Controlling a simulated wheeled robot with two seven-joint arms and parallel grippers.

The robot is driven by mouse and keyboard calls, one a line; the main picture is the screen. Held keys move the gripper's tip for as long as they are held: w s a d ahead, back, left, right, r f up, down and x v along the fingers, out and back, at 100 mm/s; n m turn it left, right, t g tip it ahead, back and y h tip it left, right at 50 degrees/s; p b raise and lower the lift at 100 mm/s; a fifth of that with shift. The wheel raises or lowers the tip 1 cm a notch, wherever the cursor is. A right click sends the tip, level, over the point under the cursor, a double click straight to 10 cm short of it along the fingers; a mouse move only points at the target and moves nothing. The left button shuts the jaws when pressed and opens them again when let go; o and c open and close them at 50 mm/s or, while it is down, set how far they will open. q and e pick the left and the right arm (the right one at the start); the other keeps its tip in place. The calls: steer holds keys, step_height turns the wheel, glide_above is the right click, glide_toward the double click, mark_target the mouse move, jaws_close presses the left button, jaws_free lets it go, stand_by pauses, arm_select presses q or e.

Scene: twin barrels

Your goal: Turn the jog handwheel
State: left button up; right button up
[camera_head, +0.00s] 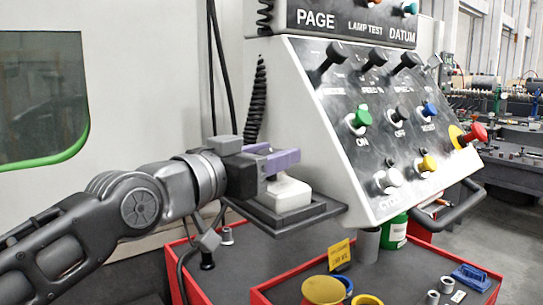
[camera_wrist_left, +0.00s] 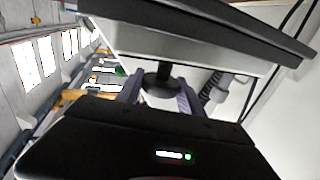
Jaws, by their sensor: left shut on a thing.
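The jog handwheel shows in the left wrist view as a black round knob (camera_wrist_left: 160,80) on a short stem, on a white housing. The white housing (camera_head: 290,196) also shows in the head view, on a black shelf (camera_head: 312,214) at the left foot of the control panel. My left gripper (camera_head: 278,163) has its purple fingers at this housing. In the left wrist view its fingers (camera_wrist_left: 160,96) stand on either side of the knob, shut on it. In the head view the gripper hides the knob. My right gripper is not in view.
The sloped control panel (camera_head: 375,135) with knobs and buttons rises right of the shelf. A black coiled cable (camera_head: 257,100) hangs behind my gripper. Below stands a red-edged cart (camera_head: 280,283) with a yellow cup, a green can (camera_head: 393,232) and small metal parts.

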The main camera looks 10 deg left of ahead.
arm_select(q)
steer(key=shift+a+f+n+t+y+b, duration=0.1)
steer(key=shift+n+t+y+b, duration=0.15)
steer(key=shift+n+y, duration=0.4)
steer(key=shift+a+f+n+t+y+b, duration=0.15)
steer(key=shift+n+t+y, duration=0.15)
steer(key=shift+y, duration=0.55)
steer(key=shift+d+r+n+t+y+b, duration=0.15)
steer(key=shift+n+t+y+b, duration=0.1)
steer(key=shift+n+y+b, duration=1.3)
steer(key=shift+n+y, duration=0.1)
steer(key=shift+y, duration=0.85)
steer(key=shift+d+r+n+y, duration=0.1)
steer(key=shift+n+y, duration=0.2)
steer(key=shift+y, duration=0.2)
steer(key=o, duration=1.4)
steer(key=shift+c, duration=0.2)
steer(key=s, duration=0.2)
steer(key=s+b, duration=0.1)
steer(key=s, duration=0.4)
steer(key=shift+s+d+b, duration=0.3)
steer(key=shift+s, duration=0.1)
